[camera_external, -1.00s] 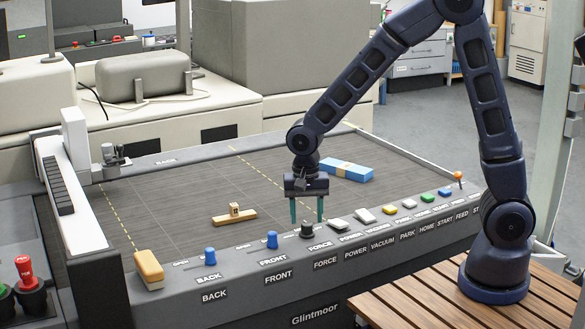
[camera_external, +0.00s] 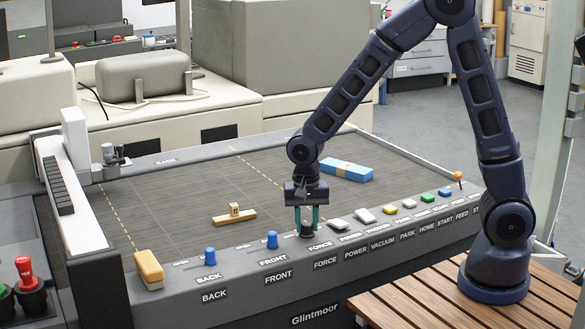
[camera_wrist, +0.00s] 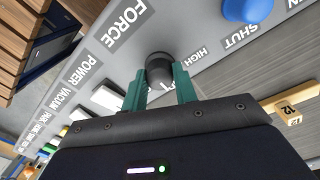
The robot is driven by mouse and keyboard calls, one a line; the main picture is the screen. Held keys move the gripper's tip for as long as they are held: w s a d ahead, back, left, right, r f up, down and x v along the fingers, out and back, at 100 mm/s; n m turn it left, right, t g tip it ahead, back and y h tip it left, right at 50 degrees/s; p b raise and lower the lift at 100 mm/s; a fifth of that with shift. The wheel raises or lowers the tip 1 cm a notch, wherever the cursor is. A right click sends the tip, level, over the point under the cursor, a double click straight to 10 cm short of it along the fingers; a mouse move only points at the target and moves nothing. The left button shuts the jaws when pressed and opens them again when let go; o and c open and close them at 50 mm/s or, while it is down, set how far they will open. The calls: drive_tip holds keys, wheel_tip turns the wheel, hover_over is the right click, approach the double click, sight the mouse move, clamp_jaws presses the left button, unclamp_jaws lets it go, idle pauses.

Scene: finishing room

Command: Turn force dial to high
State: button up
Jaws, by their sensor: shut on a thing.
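The force dial (camera_external: 307,235) is a small dark round knob on the front panel of the machine, beside the FORCE label (camera_external: 325,263). In the wrist view the dial (camera_wrist: 159,67) sits between my green fingertips, with the word HIGH (camera_wrist: 197,61) printed to its right and the FORCE label (camera_wrist: 125,24) at its upper left. My gripper (camera_external: 307,222) points down over the panel and is shut on the dial; it also shows in the wrist view (camera_wrist: 160,85).
A blue FRONT knob (camera_external: 272,240) stands left of the dial and a light POWER button (camera_external: 338,224) right of it. A wooden piece (camera_external: 235,215) and a blue block (camera_external: 346,170) lie on the dark bed. The space above the bed is clear.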

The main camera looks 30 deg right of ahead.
sight(307, 223)
drive_tip(key=shift+n, duration=0.3)
drive_tip(key=n, duration=1)
drive_tip(key=shift+n, duration=0.3)
idle(0.4)
drive_tip(key=o, duration=1)
drive_tip(key=shift+c, duration=0.2)
wheel_tip(307, 223, up, 11)
